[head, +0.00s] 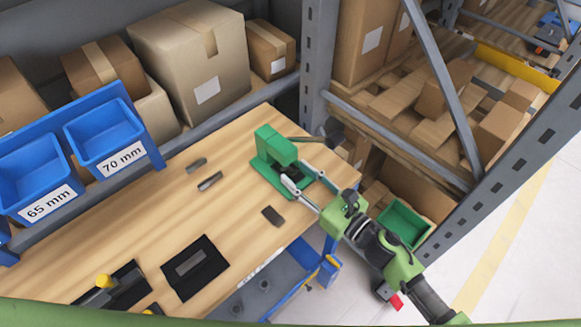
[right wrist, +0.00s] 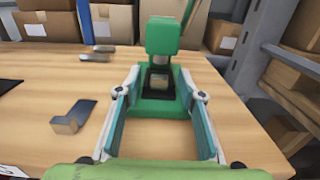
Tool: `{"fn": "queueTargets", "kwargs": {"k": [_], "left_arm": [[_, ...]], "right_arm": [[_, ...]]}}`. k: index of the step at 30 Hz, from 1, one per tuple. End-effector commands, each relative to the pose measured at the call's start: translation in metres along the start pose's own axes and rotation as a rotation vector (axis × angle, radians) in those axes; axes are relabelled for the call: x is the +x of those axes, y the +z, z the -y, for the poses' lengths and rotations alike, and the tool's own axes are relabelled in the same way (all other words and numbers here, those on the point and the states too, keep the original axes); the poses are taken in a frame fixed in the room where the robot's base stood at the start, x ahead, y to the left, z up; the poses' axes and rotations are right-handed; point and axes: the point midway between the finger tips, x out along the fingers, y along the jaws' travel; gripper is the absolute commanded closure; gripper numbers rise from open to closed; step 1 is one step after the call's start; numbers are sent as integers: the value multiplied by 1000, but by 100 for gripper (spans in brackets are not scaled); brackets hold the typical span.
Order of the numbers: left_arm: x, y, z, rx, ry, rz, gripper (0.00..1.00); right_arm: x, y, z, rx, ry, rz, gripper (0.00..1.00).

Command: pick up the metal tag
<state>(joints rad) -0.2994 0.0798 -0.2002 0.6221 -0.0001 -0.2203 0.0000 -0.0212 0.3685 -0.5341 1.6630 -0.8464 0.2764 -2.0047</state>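A green press (head: 272,150) with a dark lever stands near the far right corner of the table. My right gripper (head: 298,176) is open at the front of the press, its fingers apart on either side of the base. In the right wrist view the press (right wrist: 163,38) is centred between the fingertips (right wrist: 160,94). A small metallic piece (right wrist: 160,78) shows in the press opening, perhaps the metal tag; I cannot tell surely. A loose grey metal piece (head: 272,215) lies left of the gripper, bent-looking in the wrist view (right wrist: 72,118). My left gripper is not in view.
Two grey metal pieces (head: 197,164) (head: 209,181) lie further back. A black mat (head: 208,285) holds a grey strip (head: 190,262). A yellow knob (head: 103,281) stands front left. Blue bins (head: 104,135) and cardboard boxes (head: 195,65) line the back; a shelf post (head: 312,60) rises behind the press.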

Motion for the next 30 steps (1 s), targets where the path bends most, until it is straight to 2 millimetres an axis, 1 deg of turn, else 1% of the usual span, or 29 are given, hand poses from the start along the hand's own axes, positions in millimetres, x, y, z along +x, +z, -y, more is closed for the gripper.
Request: {"fn": "queueTargets", "kwargs": {"k": [1, 5, 13, 14, 15, 17, 18, 30], "left_arm": [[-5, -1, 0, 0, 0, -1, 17], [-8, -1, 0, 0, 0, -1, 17], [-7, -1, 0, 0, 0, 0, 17], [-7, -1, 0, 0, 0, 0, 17], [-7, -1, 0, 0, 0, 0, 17], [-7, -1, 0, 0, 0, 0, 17], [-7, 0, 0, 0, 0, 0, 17], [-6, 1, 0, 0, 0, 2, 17]], "right_arm": [[8, 3, 0, 2, -1, 2, 64], [19, 1, 0, 2, 0, 1, 64], [22, 0, 0, 1, 1, 0, 64], [22, 0, 0, 1, 1, 0, 69], [22, 0, 0, 1, 1, 0, 79], [22, 0, 0, 1, 1, 0, 95], [21, 0, 0, 1, 1, 0, 100], [21, 1, 0, -1, 1, 1, 100]]}}
